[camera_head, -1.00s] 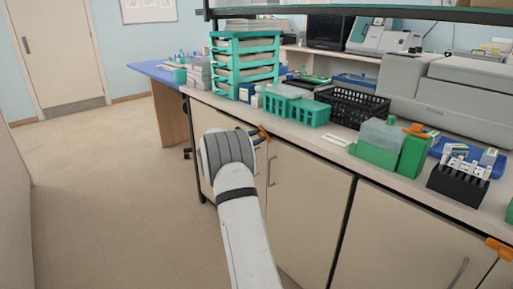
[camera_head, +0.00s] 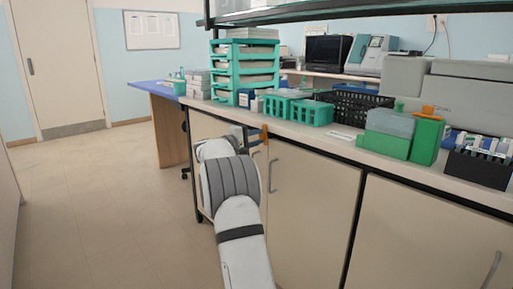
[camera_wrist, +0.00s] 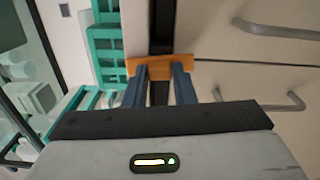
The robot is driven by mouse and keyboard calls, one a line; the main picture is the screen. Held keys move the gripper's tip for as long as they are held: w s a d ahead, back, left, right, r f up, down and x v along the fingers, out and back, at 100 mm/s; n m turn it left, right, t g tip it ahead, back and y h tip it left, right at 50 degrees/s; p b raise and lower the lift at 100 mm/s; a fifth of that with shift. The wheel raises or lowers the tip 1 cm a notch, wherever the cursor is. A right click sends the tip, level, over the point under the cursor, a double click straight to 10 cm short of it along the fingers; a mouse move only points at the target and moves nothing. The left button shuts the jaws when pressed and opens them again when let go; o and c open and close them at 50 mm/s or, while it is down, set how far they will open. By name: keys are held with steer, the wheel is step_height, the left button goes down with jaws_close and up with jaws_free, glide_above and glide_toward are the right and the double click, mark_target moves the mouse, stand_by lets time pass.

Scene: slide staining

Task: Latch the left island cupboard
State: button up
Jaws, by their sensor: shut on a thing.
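The left island cupboard has two beige doors, the right one (camera_head: 312,205) in plain view in the head view and the left one partly behind my arm. The latch (camera_wrist: 160,66) also shows in the wrist view, lying across the dark strip at the end of the door seam. My gripper (camera_wrist: 160,72) is shut on the latch with its two blue fingers. Both doors look about flush. The exact contact is partly hidden.
Two bar handles, one on each door (camera_head: 271,175), stick out below the latch. The counter (camera_head: 345,140) above holds teal racks (camera_head: 312,113), a black basket (camera_head: 350,104) and green boxes (camera_head: 385,143). The floor (camera_head: 90,200) at left is clear.

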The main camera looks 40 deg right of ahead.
steer(key=shift+f+m+b, duration=0.2)
steer(key=shift+m+b, duration=0.4)
steer(key=shift+r, duration=0.1)
steer(key=o, duration=1)
steer(key=shift+r, duration=0.1)
steer(key=a, duration=0.2)
steer(key=a+p, duration=0.1)
steer(key=a, duration=0.2)
steer(key=a+p, duration=0.1)
steer(key=a, duration=0.1)
steer(key=shift+s+a, duration=0.3)
steer(key=shift+a, duration=0.1)
